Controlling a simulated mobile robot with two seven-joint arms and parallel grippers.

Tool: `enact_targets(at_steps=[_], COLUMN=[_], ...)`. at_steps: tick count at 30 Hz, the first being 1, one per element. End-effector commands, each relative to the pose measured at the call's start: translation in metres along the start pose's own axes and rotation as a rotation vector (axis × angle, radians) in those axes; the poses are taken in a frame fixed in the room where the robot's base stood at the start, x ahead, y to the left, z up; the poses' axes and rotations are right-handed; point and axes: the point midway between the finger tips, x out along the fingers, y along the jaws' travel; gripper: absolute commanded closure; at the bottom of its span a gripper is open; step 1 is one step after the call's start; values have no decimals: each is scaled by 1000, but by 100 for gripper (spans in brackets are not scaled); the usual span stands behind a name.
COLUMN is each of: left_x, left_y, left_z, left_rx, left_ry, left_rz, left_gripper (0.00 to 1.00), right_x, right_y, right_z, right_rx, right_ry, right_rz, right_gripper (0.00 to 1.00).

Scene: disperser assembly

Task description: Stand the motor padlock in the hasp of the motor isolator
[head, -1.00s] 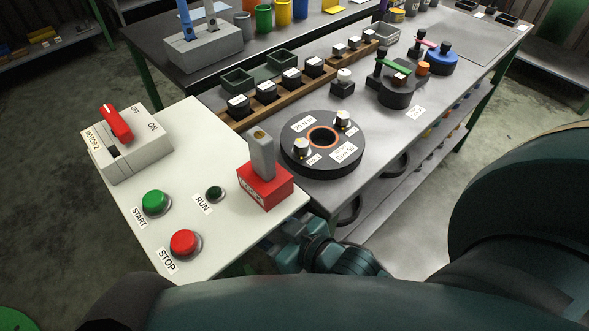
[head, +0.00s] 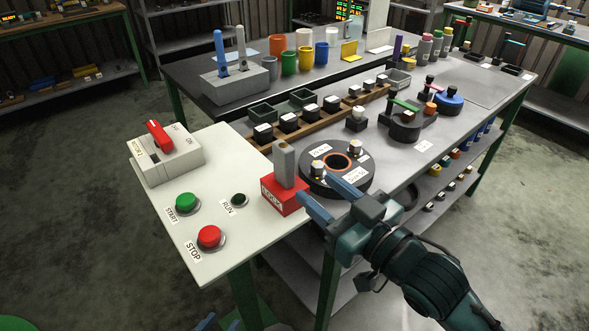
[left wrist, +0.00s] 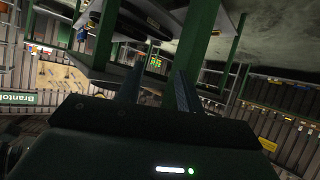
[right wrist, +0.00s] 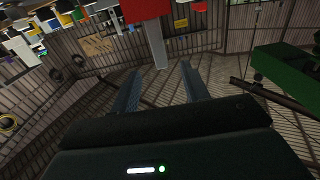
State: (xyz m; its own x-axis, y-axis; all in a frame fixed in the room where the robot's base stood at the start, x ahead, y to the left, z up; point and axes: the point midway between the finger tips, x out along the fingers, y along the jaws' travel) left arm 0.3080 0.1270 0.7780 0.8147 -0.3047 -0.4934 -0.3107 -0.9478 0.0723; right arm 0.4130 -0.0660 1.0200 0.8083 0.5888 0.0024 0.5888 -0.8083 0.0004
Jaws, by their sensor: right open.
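A grey upright bar (head: 284,166) with a brass spot near its top, apparently the motor padlock, stands in a red lettered block (head: 284,196) on the white panel's right corner. In the right wrist view the grey bar (right wrist: 155,45) hangs upside down below the red block (right wrist: 147,8), beyond the fingers. The motor isolator (head: 166,160) is a pale box with a red handle at the panel's back left; its hasp is not clear. My right gripper (head: 327,197) is open and empty, just right of the red block. My left gripper (head: 219,324) is low at the bottom edge, open and empty.
The white panel (head: 205,270) carries green START (head: 187,202), red STOP (head: 209,236) and a dark RUN lamp (head: 239,199). A round black fixture (head: 355,181) with bolts stands close behind my right gripper. Several holders and cups fill the bench behind.

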Motion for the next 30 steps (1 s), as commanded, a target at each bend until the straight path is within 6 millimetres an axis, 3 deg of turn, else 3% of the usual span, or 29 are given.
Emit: enact_targets(at_steps=[9, 17, 24, 30], left_x=[-4, -4, -6, -6], left_y=[-2, -2, -2, -2], left_z=[-5, -4, -5, -3], left_rx=[20, 27, 35, 35], left_ry=[-4, -11, -18, -22], left_rz=[-4, -5, -8, -8], left_gripper=[64, 64, 64, 64], right_x=[58, 78, 114, 124], right_y=[0, 0, 1, 1], right_z=[-2, -2, -4, -3], right_rx=[0, 0, 0, -1], right_ry=[2, 0, 0, 0], right_rz=[1, 1, 1, 1], right_gripper=[55, 55, 55, 55])
